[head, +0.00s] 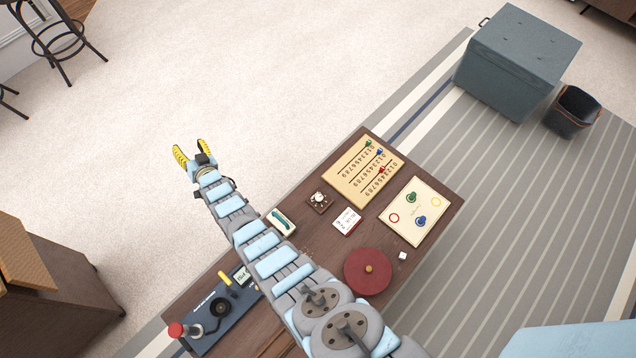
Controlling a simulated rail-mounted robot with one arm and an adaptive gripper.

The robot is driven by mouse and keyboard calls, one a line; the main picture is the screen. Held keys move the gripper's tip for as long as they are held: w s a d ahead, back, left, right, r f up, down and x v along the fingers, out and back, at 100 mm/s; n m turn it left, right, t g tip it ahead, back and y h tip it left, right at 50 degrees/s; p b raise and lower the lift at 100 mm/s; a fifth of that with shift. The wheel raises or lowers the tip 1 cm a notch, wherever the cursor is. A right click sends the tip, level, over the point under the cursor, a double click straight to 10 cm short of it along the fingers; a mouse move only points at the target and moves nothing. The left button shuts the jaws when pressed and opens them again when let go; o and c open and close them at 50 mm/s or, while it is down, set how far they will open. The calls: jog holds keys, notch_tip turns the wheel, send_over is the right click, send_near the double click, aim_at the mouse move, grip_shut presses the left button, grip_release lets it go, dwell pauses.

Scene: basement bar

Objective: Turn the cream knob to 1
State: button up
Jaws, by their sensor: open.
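The cream knob (319,197) sits on a small dark square base (320,203) on the wooden table (445,218), near the table's far edge. Its markings are too small to read, so I cannot tell which number it points to. My gripper (190,150) has yellow fingertips spread apart. It is open and empty, up and to the left of the knob in the picture, beyond the table's edge and over the carpet. My arm reaches across the table to the left of the knob and does not cover it.
Near the knob are a white card (346,221), a numbered slider board (345,172), a board with coloured rings (425,225) and a teal-handled switch (281,222). A red disc (367,278) and a blue-grey control panel (205,320) lie nearer. A grey box (515,65) stands behind.

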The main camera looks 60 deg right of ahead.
jog(key=s+d+f+m+g+y+b, duration=0.1)
jog(key=s+d+f+g+b, duration=0.2)
jog(key=d+f, duration=0.55)
jog(key=m+g+y+b, duration=0.6)
jog(key=g+b, duration=0.5)
jog(key=b, duration=0.5)
send_over(319, 197)
notch_tip(319, 197, down, 12)
jog(key=shift+n+y, duration=0.3)
jog(key=shift+n, duration=0.1)
notch_tip(319, 197, down, 10)
jog(key=b, duration=0.3)
jog(key=shift+s+f, duration=0.1)
jog(key=shift+f, duration=0.05)
jog(key=shift+f+b, duration=2.5)
jog(key=shift+f, duration=0.9)
grip_shut()
